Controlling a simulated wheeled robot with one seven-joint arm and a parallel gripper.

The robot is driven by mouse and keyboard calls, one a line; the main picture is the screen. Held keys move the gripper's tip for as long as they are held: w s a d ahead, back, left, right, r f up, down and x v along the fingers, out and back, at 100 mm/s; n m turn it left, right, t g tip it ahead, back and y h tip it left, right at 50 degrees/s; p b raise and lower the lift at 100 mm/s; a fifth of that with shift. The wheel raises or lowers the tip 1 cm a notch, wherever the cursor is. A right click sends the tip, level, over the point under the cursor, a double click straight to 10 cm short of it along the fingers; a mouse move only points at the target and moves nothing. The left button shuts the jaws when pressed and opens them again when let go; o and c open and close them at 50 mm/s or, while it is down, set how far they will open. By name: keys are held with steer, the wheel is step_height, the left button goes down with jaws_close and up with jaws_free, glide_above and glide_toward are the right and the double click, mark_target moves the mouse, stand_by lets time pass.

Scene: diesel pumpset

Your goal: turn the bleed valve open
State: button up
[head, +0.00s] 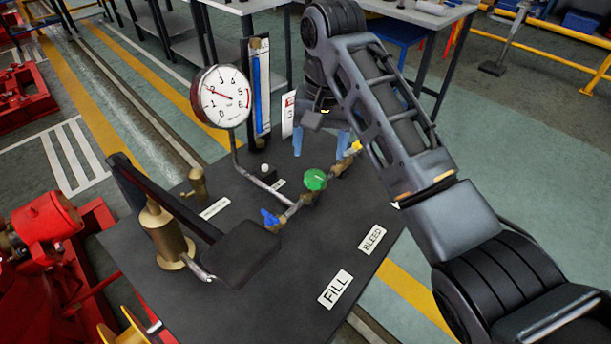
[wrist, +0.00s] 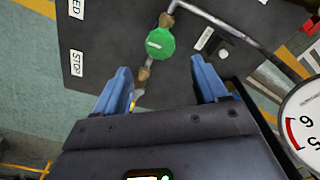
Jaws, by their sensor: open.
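A green round knob (head: 315,180) sits on the pipe on the dark bench top, between a blue handle (head: 270,217) and a yellow handle (head: 353,148). The BLEED label (head: 371,239) lies to its right, so the green knob appears to be the bleed valve. In the wrist view the green knob (wrist: 160,43) shows a pale bar on its face. My gripper (head: 320,142) is open and empty, its blue fingers spread behind and above the knob. In the wrist view the gripper's fingertips (wrist: 160,70) lie either side of the pipe, below the knob, apart from it.
A pressure gauge (head: 221,96) and a blue sight tube (head: 261,85) stand close to the left of my gripper. A brass pump with a long dark lever (head: 165,200) is at the left. The FILL label (head: 335,289) lies near the front.

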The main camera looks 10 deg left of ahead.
mark_target(316, 175)
steer(key=f, duration=0.7)
steer(key=shift+a+f, duration=0.1)
steer(key=shift+a, duration=0.15)
steer(key=c, duration=1.1)
